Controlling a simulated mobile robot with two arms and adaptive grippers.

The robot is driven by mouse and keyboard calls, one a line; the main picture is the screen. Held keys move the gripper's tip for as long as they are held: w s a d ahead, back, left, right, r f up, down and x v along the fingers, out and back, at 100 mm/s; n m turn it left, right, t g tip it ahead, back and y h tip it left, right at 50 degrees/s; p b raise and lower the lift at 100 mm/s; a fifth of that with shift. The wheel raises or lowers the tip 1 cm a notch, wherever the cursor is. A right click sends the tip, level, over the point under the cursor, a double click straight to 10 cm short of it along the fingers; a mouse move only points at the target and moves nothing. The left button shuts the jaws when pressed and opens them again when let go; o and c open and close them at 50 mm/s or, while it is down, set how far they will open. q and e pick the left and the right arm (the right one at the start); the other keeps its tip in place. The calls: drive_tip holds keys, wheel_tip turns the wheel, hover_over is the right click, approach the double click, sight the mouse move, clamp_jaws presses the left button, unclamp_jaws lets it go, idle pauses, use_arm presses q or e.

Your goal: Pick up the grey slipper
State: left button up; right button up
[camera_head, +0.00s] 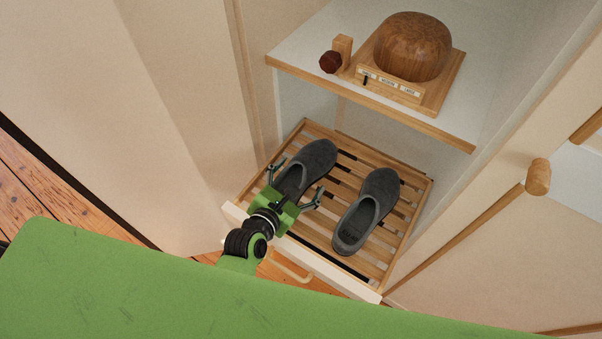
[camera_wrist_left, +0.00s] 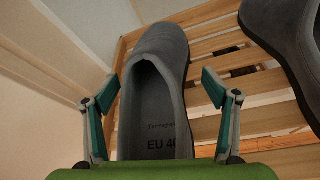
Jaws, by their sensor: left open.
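Two grey slippers lie on a slatted wooden rack (camera_head: 334,251) in the head view. My left gripper (camera_head: 294,184) is open, with its fingers on either side of the heel end of the left-hand slipper (camera_head: 318,157). In the left wrist view this slipper (camera_wrist_left: 160,48) lies between the open fingers (camera_wrist_left: 160,92), toe pointing away, with "EU 40" on its insole. I cannot tell whether either finger touches it. The right-hand slipper (camera_head: 378,190) lies apart on the rack; part of it also shows in the left wrist view (camera_wrist_left: 282,25). My right gripper is not in view.
A shelf (camera_head: 300,62) above the rack holds a wooden dome (camera_head: 412,46) on a base and a small dark red knob (camera_head: 330,62). Cabinet walls close in on both sides. A door with a round wooden knob (camera_head: 538,176) stands at the right.

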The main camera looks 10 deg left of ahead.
use_arm(q)
drive_tip(key=c, duration=1.3)
drive_tip(key=shift+w, duration=0.1)
drive_tip(key=shift+r, duration=0.1)
